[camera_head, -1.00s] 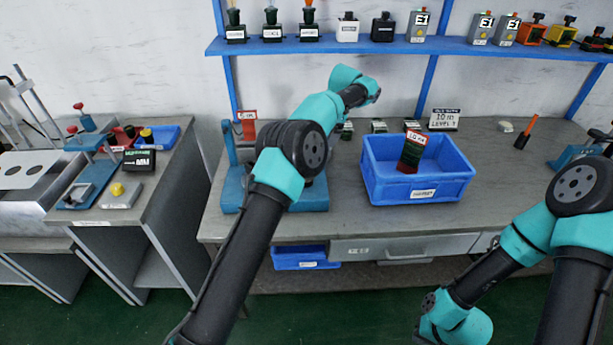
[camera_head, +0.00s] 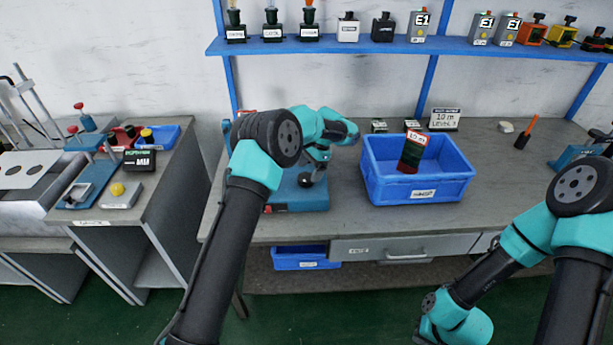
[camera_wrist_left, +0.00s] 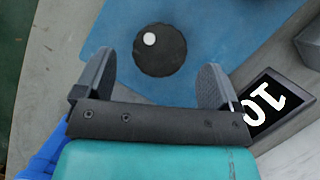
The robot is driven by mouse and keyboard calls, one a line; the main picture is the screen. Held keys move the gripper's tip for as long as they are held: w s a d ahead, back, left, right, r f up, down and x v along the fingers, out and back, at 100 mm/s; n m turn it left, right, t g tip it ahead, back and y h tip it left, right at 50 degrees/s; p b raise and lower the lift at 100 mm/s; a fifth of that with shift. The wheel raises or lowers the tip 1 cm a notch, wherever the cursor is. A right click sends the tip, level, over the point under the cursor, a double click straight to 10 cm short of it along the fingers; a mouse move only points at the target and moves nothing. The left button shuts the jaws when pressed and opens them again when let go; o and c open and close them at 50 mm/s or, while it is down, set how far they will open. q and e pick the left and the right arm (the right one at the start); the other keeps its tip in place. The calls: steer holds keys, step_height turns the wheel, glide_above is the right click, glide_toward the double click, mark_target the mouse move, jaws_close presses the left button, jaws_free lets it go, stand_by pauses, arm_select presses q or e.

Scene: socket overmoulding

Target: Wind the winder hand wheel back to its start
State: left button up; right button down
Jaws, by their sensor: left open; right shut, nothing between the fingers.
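The winder's blue base (camera_head: 300,197) stands on the bench left of the blue bin; my left arm hides much of the winder. A dark round knob (camera_head: 306,180) shows above the base, apparently on the hand wheel. In the left wrist view a round black knob with a white spot (camera_wrist_left: 160,50) lies over the blue plate (camera_wrist_left: 225,35). My left gripper (camera_head: 314,170) is over the winder, pointing down. In the left wrist view its open fingers (camera_wrist_left: 157,60) lie either side of the knob, with gaps; contact is not visible. My right gripper is out of view; only its arm shows.
A blue bin (camera_head: 418,195) with a dark, red-labelled reel (camera_head: 411,152) stands right of the winder. A blue shelf (camera_head: 400,45) runs behind. The bench right of the bin is mostly clear.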

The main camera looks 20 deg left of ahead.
mark_target(306, 177)
arm_select(q)
steer(key=shift+x, duration=1.55)
steer(key=c, duration=0.9)
steer(key=shift+w, duration=0.1)
steer(key=shift+c, duration=0.2)
